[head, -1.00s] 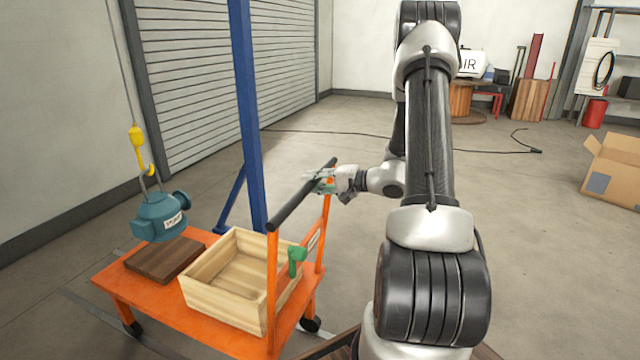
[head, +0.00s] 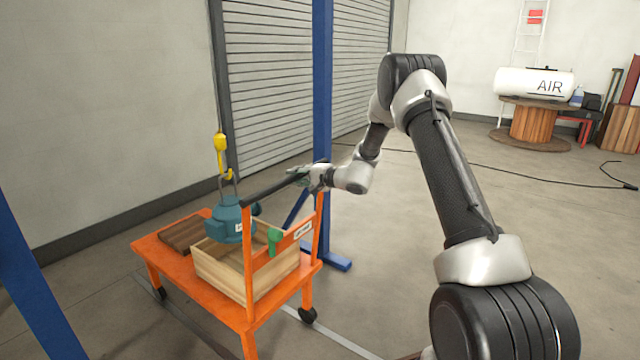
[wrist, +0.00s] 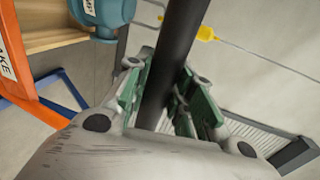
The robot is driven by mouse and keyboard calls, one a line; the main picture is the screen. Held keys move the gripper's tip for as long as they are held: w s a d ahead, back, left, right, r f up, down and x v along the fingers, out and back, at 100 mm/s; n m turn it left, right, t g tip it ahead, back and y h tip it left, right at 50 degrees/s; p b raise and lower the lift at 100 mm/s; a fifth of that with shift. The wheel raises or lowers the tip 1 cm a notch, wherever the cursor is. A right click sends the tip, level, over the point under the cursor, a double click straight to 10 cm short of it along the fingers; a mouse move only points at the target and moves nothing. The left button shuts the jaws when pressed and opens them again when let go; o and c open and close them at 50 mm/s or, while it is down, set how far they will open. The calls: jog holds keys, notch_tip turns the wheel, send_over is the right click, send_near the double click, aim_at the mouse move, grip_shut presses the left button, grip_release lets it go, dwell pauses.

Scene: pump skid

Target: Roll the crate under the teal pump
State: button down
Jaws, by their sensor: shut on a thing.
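The teal pump (head: 229,222) hangs from a yellow hook (head: 221,143) on a chain. In the head view it overlaps the back part of the open wooden crate (head: 262,284); I cannot tell its exact height over it. The crate sits on an orange cart (head: 222,309). My gripper (head: 300,176) is shut on the cart's black handle bar (head: 270,190). In the wrist view the green-padded fingers (wrist: 165,92) lie on both sides of the bar (wrist: 175,55). The pump also shows there at the top left (wrist: 105,15), beside the crate's edge (wrist: 50,25).
A brown wooden block (head: 185,236) lies on the cart's far left end, and a green object (head: 275,240) is at the crate's near side. A blue post (head: 322,100) stands close behind the cart. Another blue post (head: 30,285) is at left.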

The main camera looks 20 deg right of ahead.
jog(key=r+x, duration=0.1)
jog(key=x, duration=0.5)
jog(key=shift+w+a, duration=0.2)
jog(key=shift+w, duration=0.15)
jog(key=c, duration=1.2)
grip_release()
jog(key=v, duration=1.2)
jog(key=shift+r, duration=0.1)
